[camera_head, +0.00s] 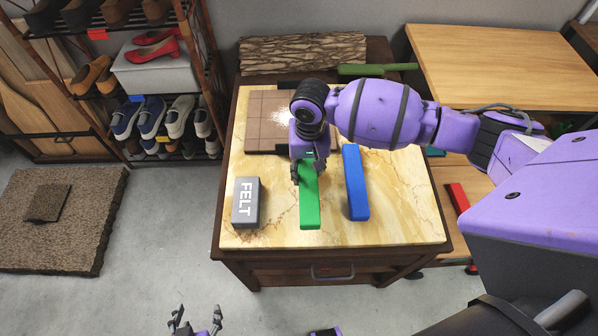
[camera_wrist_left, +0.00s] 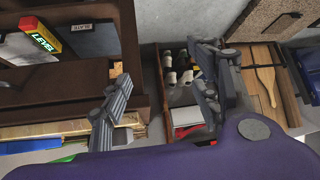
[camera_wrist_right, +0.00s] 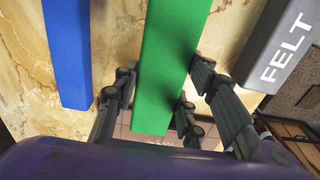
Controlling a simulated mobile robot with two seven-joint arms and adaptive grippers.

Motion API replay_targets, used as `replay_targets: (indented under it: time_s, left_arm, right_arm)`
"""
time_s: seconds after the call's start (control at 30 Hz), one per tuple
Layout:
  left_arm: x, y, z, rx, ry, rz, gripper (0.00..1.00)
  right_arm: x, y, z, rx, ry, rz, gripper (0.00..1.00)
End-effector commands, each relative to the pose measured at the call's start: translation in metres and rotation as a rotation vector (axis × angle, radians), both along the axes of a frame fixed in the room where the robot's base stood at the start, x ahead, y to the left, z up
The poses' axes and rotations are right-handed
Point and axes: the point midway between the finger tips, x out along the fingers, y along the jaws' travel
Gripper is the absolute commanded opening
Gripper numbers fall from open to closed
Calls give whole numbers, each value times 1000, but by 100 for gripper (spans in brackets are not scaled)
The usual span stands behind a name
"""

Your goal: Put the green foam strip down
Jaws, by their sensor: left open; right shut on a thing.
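The green foam strip (camera_head: 309,208) is in my right gripper (camera_head: 308,172), over the front middle of the marbled tabletop (camera_head: 400,225). In the right wrist view the fingers stand on both sides of the green strip (camera_wrist_right: 172,65). I cannot tell whether the strip touches the tabletop. A blue strip (camera_head: 355,183) lies to its right, and a grey block marked FELT (camera_head: 246,203) to its left. My left gripper (camera_head: 196,322) is open and empty, low in front of the table; its spread fingers show in the left wrist view (camera_wrist_left: 163,78).
A brown tiled board (camera_head: 268,115) lies behind the strip, partly hidden by my right arm. A dark green piece (camera_head: 376,69) and a bark slab (camera_head: 302,52) lie at the back. A shoe rack (camera_head: 205,90) stands left. The tabletop's front right corner is clear.

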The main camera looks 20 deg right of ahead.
Motion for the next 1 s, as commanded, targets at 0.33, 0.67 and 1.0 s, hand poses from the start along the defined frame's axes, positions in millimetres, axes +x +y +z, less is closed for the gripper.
replay_targets:
  time_s: [0.33,0.67,1.0]
  left_arm:
    - [8,0,-2,0,-13,2,57]
    - [6,2,-4,2,-13,10,57]
    - [2,4,-6,5,-6,10,57]
  right_arm:
    - [18,15,-28,1,-1,0,16]
    - [21,17,-62,0,-3,1,16]
    - [21,17,-65,1,-4,1,41]
